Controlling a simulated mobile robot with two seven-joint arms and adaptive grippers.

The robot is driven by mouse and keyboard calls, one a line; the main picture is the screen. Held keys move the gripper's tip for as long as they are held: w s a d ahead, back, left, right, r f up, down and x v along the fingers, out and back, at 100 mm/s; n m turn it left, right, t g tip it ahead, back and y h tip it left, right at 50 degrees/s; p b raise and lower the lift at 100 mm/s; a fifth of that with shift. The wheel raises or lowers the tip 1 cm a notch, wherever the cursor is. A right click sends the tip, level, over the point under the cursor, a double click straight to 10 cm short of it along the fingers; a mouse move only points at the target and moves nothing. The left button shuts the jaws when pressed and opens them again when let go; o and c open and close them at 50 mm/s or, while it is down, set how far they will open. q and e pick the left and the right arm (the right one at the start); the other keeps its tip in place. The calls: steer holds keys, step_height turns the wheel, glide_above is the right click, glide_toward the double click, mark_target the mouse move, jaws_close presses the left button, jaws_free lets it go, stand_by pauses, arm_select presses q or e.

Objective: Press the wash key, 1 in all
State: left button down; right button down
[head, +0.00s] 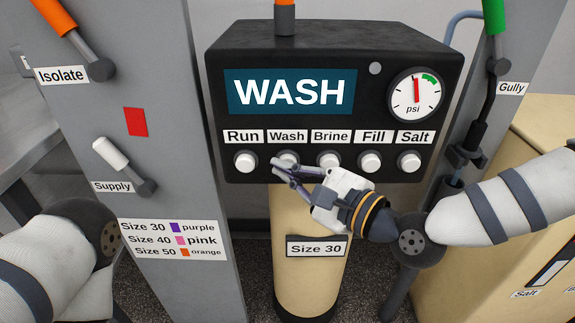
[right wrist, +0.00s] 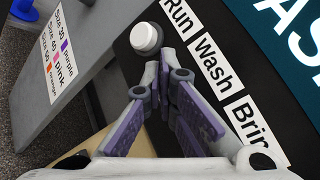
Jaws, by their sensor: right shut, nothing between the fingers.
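The black control box (head: 340,60) has a display (head: 291,92) that reads WASH. Below it is a row of white round keys with labels. The Wash key (head: 287,158) is under the Wash label (head: 288,136), second from left. My right gripper (head: 275,168) is shut and empty, its fingertips in front of the Wash key and partly covering it. I cannot tell whether they touch it. In the right wrist view the fingertips (right wrist: 163,68) hide the Wash key, beside the Wash label (right wrist: 210,58). My left gripper is out of view.
The Run key (head: 245,162) is close on the left, also clear in the right wrist view (right wrist: 146,38). The Brine key (head: 329,160) is on the right, just above my gripper. A gauge (head: 415,95) is at right. A grey post (head: 170,70) with levers stands left.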

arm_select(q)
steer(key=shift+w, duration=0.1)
arm_select(e)
steer(key=shift+w+d+r, duration=0.1)
steer(key=shift+r, duration=0.05)
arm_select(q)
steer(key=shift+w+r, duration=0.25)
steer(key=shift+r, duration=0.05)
arm_select(e)
steer(key=shift+s, duration=0.8)
steer(key=shift+f, duration=0.2)
arm_select(q)
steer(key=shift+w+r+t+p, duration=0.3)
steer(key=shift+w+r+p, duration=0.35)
steer(key=shift+p, duration=0.25)
arm_select(e)
steer(key=s, duration=0.5)
steer(key=shift+s+f, duration=0.1)
